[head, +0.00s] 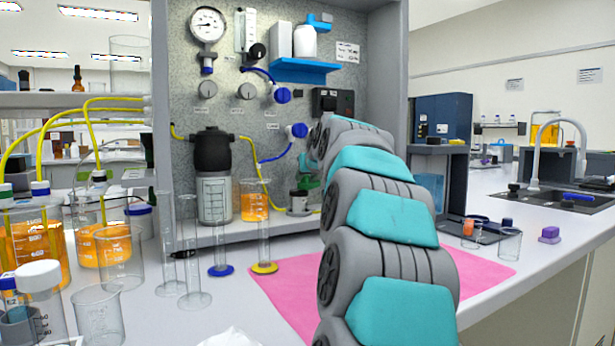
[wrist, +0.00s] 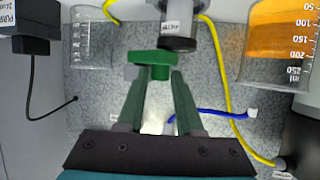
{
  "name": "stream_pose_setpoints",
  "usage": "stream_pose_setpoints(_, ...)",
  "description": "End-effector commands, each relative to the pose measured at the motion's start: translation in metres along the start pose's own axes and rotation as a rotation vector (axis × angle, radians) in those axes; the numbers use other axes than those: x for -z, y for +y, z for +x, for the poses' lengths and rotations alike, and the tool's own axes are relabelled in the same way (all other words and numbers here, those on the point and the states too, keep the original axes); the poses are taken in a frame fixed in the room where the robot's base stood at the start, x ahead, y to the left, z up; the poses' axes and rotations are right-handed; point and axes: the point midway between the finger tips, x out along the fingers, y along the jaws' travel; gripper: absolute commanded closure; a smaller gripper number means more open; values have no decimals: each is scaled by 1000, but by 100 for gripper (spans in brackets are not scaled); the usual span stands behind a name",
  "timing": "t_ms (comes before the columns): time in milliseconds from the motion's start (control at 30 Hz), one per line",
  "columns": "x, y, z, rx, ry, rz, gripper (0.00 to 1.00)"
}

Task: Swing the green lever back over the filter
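The green lever (wrist: 151,58) shows in the wrist view as a rounded green bar with a short stub pointing toward me. It lies just beside the dark rim of the labelled filter (wrist: 178,28), and I cannot tell if they touch. The filter also shows low on the panel in the head view (head: 298,203), with a bit of green above it, partly hidden by my arm. My gripper (wrist: 154,74) has its two fingers apart, with the lever's stub between or just beyond the tips. Whether the fingers press on it cannot be seen.
A yellow tube (wrist: 222,70) and a blue tube (wrist: 205,112) run close by the filter. A beaker of orange liquid (wrist: 280,45) and an empty beaker (wrist: 90,38) flank it. Glass cylinders (head: 263,240) stand before the panel. A pink mat (head: 487,265) lies under my arm.

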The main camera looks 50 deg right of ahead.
Motion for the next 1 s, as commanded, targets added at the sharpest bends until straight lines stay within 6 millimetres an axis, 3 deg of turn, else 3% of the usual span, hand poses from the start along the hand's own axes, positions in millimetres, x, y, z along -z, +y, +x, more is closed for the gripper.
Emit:
stream_pose_setpoints(33, 0, 0, 0, 0, 0, 0, 72)
stream_pose_setpoints(300, 0, 0, 0, 0, 0, 0, 100)
stream_pose_setpoints(1000, 2, -7, 4, -121, 0, 49, 100)
